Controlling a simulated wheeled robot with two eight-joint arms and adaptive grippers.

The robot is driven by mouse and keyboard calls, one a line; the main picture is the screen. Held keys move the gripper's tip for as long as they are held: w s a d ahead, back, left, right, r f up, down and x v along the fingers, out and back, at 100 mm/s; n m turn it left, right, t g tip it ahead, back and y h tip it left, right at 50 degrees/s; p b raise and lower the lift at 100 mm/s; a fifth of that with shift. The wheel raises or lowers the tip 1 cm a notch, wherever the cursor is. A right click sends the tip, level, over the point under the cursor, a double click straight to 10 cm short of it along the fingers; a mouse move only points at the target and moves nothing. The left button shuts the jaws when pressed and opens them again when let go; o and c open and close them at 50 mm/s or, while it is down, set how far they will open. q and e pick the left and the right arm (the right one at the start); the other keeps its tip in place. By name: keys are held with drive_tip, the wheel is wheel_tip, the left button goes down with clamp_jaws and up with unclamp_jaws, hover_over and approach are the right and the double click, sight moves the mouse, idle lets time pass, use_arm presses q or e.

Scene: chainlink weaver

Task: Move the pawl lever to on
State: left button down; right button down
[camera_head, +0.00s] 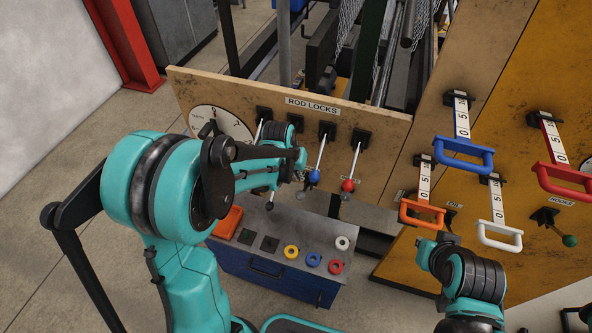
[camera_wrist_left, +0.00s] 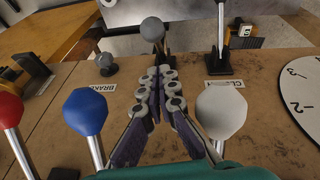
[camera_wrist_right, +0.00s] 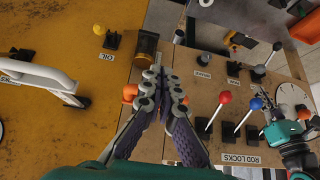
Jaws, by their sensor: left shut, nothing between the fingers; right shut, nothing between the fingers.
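In the left wrist view my left gripper (camera_wrist_left: 160,84) is shut and empty, between a blue-knobbed lever (camera_wrist_left: 86,111) and a white-knobbed lever (camera_wrist_left: 221,112). Just beyond its fingertips stands a grey-knobbed lever (camera_wrist_left: 152,29); contact cannot be told.
The head view shows the rod locks panel (camera_head: 371,119) with a red-knobbed lever (camera_head: 348,185). Several pull handles, including a blue one (camera_head: 463,153), stick out on the right. A blue cabinet (camera_head: 263,268) with coloured rings stands below. Open floor lies to the left.

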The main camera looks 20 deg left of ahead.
sight(298, 194)
use_arm(q)
drive_tip(key=shift+s+d+f+b, duration=0.15)
drive_tip(key=shift+s+f, duration=0.35)
drive_tip(key=shift+f, duration=0.25)
drive_tip(key=shift+s+d+f+b, duration=0.15)
drive_tip(key=shift+s+f, duration=0.3)
drive_tip(key=shift+f, duration=0.3)
drive_tip(key=shift+s+a+f+t+b, duration=0.1)
drive_tip(key=shift+s+f+t+b, duration=0.7)
drive_tip(key=shift+b, duration=0.5)
drive_tip(key=s+f+t+b, duration=0.1)
drive_tip(key=s+f+b, duration=0.2)
drive_tip(key=f+b, duration=1.2)
drive_tip(key=shift+f+b, duration=0.2)
drive_tip(key=shift+b, duration=0.25)
drive_tip(key=shift+s+r, duration=0.1)
